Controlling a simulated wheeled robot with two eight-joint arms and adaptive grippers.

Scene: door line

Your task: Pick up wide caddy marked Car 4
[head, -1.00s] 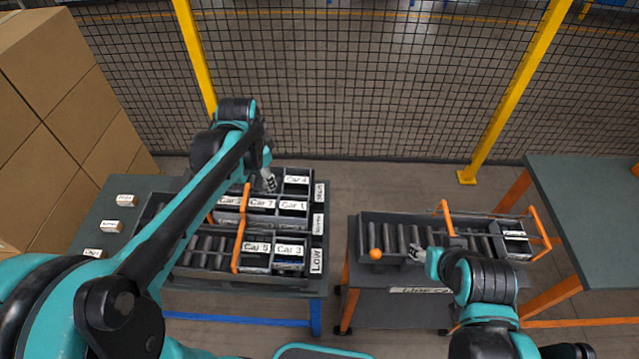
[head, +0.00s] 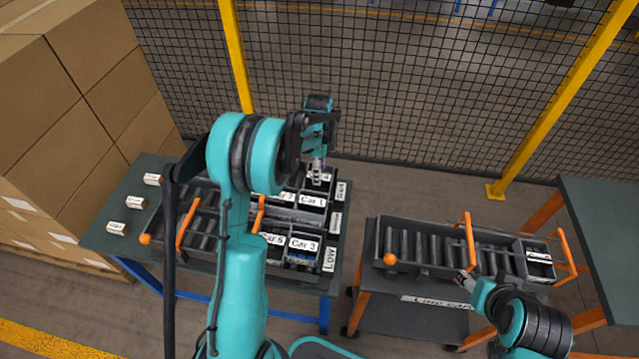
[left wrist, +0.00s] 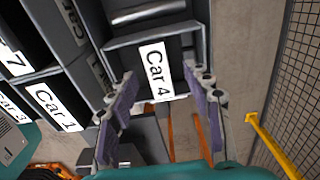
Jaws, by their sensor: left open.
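The caddy marked Car 4 (left wrist: 155,70) is a dark grey bin with a white label on its front wall, in the left wrist view. In the head view it sits at the back right of the rack (head: 284,262), mostly covered by my left gripper (head: 318,174). In the left wrist view my left gripper (left wrist: 160,90) is open, its purple-padded fingers on either side of the label. I cannot tell whether they touch the caddy. My right gripper (head: 465,281) is at the front edge of the line cart (head: 425,277); its jaws are too small to read.
Caddies marked Car 1 (left wrist: 55,106) and Car 7 (left wrist: 12,60) stand beside Car 4. Car 3 (head: 303,246) is in the lower row. A mesh fence (head: 400,90) stands behind. Boxes (head: 60,120) are stacked left. A bare table (head: 610,240) stands right.

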